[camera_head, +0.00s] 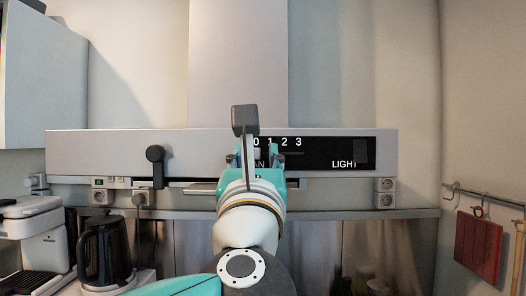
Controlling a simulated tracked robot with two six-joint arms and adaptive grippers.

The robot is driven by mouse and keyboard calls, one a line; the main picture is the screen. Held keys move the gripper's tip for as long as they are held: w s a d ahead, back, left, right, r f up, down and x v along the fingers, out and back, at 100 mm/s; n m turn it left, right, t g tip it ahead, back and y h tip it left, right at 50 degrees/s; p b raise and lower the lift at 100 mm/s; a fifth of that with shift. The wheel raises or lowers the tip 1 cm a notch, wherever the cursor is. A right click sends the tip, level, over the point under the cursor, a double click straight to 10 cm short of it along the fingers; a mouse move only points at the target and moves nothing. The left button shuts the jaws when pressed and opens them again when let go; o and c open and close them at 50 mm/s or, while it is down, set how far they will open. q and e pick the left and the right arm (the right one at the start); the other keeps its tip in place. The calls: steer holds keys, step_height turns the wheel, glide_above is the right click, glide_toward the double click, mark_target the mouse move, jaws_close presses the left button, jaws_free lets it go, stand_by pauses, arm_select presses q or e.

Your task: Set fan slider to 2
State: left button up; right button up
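The range hood (120,150) spans the back wall, with a black control panel (320,151) on its front. The panel carries the fan scale 0 1 2 3 (278,142) and the word LIGHT, with "AN" showing of the fan label. My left gripper (245,122) is raised in front of the panel's left end and is seen from behind. The slider knob cannot be made out clearly. My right gripper is not in view.
A light switch (360,151) sits at the panel's right end. A dark rounded piece (155,154) stands before the hood's left part. A kettle (106,252) and a white coffee machine (34,240) are at lower left.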

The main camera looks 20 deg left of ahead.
arm_select(q)
steer(key=shift+c, duration=0.3)
jaws_close()
